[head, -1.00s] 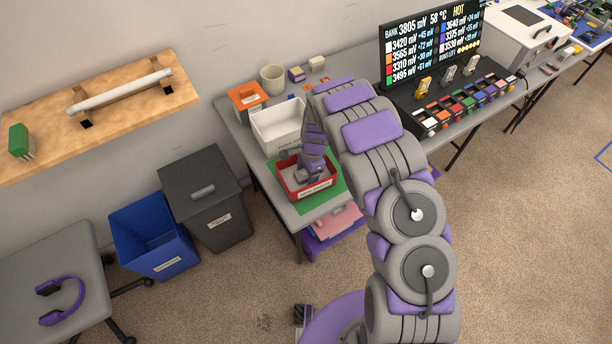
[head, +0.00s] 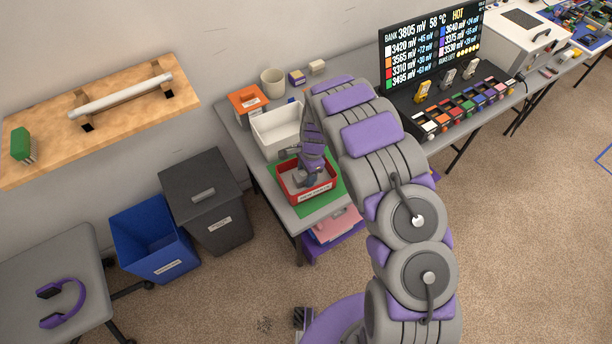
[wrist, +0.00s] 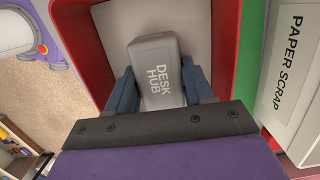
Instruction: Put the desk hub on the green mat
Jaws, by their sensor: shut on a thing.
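The grey desk hub (wrist: 155,65) lies between the blue-grey fingers of my gripper (wrist: 162,88) in the wrist view, its label facing the camera. My gripper is shut on it. In the head view my gripper (head: 308,180) points down inside the red tray (head: 318,195), and I cannot make out the hub clearly there. The red tray's wall (wrist: 85,50) also shows in the wrist view around the hub, with a pale floor below. I cannot tell whether the hub touches that floor. The tray stands on the green mat (head: 305,209), whose edge (wrist: 253,60) shows in the wrist view.
A white bin (head: 280,128) marked paper scrap stands just behind the tray. An orange box (head: 247,98) and a beige cup (head: 272,79) are farther back. My arm covers the table to the right. A blue bin (head: 155,238) and dark bin (head: 205,200) stand on the floor.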

